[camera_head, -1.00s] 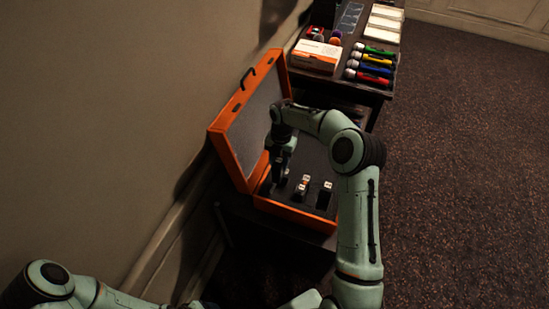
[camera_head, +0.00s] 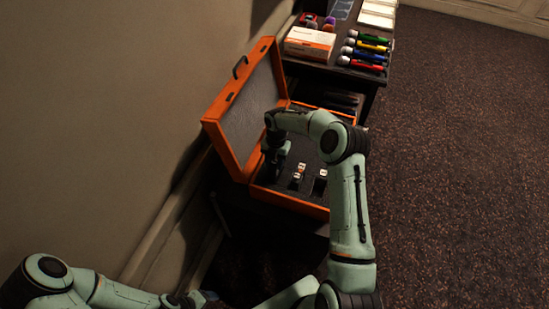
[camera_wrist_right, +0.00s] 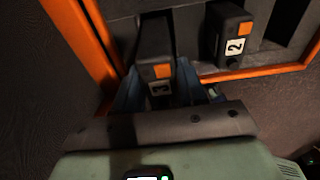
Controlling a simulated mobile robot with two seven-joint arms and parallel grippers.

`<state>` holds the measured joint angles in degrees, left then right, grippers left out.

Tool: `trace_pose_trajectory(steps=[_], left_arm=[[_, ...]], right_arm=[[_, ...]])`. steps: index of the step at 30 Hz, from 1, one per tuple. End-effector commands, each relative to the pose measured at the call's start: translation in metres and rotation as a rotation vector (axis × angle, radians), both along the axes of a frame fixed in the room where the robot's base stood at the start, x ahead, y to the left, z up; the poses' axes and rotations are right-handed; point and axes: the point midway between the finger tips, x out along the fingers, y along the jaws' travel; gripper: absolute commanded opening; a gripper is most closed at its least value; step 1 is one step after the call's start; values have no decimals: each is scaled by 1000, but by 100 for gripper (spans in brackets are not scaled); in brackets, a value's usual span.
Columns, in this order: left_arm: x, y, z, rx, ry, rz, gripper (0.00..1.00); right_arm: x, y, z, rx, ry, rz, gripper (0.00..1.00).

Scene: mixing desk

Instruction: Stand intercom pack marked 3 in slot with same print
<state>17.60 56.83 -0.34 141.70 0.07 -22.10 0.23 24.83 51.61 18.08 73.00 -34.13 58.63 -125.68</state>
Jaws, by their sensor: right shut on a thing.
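The orange case (camera_head: 292,203) stands open with a dark foam insert. My right gripper (camera_head: 271,172) points down at the left part of the insert. In the right wrist view the right gripper (camera_wrist_right: 168,98) is shut on the dark intercom pack marked 3 (camera_wrist_right: 157,72), which has an orange patch and a white label. A pack marked 2 (camera_wrist_right: 228,40) stands to its right, apart from it. In the head view two packs (camera_head: 298,176) (camera_head: 320,184) stand right of the gripper. I cannot tell how deep the held pack sits; its lower end is hidden. My left gripper is out of view.
The raised lid (camera_head: 243,100) leans near the wall at the left. Behind the case, a dark table holds a white and orange box (camera_head: 309,44) and several coloured handheld items (camera_head: 366,54). Carpet at the right is clear.

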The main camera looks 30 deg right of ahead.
Motion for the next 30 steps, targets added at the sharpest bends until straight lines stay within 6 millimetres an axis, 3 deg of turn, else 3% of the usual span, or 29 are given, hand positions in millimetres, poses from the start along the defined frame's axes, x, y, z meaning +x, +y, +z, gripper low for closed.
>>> trace_pose_trajectory(steps=[15, 30], left_arm=[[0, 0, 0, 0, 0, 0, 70], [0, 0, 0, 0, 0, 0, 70]], right_arm=[[0, 0, -37, 1, -1, -1, 0], [0, 0, -42, 0, -1, 0, 0]])
